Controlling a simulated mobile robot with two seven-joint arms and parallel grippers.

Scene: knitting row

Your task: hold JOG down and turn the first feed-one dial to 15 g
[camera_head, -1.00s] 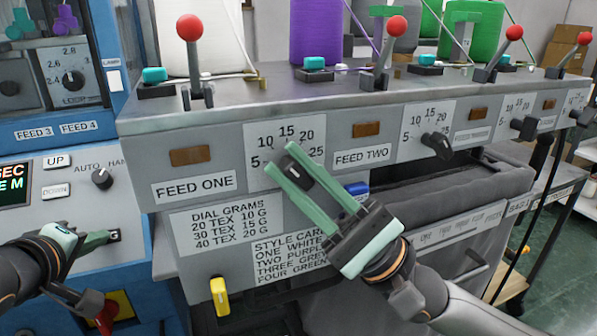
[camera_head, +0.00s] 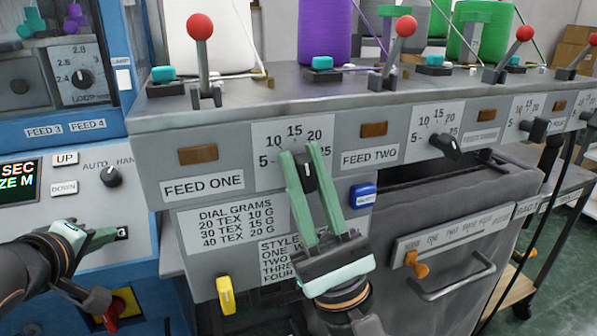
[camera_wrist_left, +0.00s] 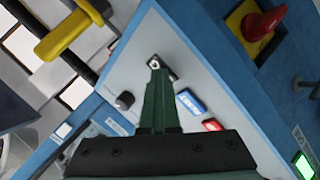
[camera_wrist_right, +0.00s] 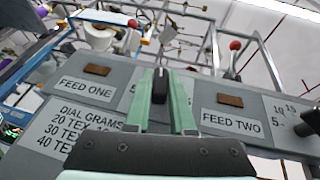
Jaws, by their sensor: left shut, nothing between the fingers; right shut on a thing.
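The feed-one dial knob (camera_head: 309,172) is black and sits below the printed scale 5 to 25 (camera_head: 270,152). My right gripper (camera_head: 301,149) is shut on this knob, one green finger on each side. In the right wrist view the knob (camera_wrist_right: 160,88) stands between the fingers with its white line upright. In the head view the knob points up, near 15. My left gripper (camera_head: 112,236) is shut and empty at the JOG label (camera_head: 122,233), of which only the end shows. In the left wrist view its fingertips (camera_wrist_left: 155,68) reach a small plate (camera_wrist_left: 160,66); they hide any button and its state.
A card (camera_head: 233,224) reads 20 TEX 10 G, 30 TEX 15 G, 40 TEX 20 G. The feed-two dial (camera_head: 445,145) is to the right. Red-knobbed levers (camera_head: 200,30) stand above. A blue button (camera_head: 363,195) and a yellow handle (camera_head: 225,294) are near my right gripper.

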